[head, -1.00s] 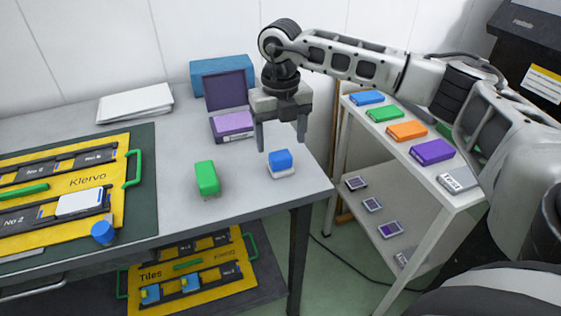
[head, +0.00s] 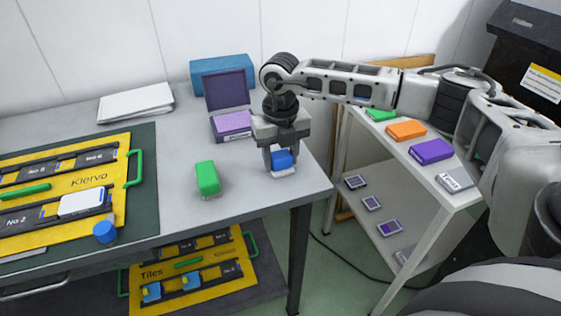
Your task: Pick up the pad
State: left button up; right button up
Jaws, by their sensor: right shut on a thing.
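My right gripper (head: 282,165) has come down from above over a small block with a blue top and a white base (head: 283,159). Its fingers are shut on the sides of the blue part. The block is upright at the table's front right corner, and I cannot tell whether its base touches the table. An open purple case (head: 233,121), which looks like an ink pad, lies behind the gripper with its lid raised. A green block (head: 207,178) stands to the left of the gripper. My left gripper is not in view.
The grey table (head: 180,215) holds a yellow tool board (head: 75,206) at left, a blue cylinder (head: 105,231), a white stack (head: 136,103) and a blue box (head: 221,71). A white shelf (head: 437,193) with coloured cases stands to the right, beyond a gap.

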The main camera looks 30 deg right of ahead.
aim_at(280, 154)
jog(key=shift+r, duration=0.45)
notch_tip(280, 154, up, 2)
jog(key=shift+r+b, duration=0.15)
jog(key=shift+b, duration=0.25)
jog(key=s+a+r+b, duration=0.1)
jog(key=s+a+r, duration=0.2)
jog(key=a+r, duration=0.7)
jog(key=a, duration=0.3)
jog(key=shift+a, duration=0.35)
jog(key=shift+s, duration=0.1)
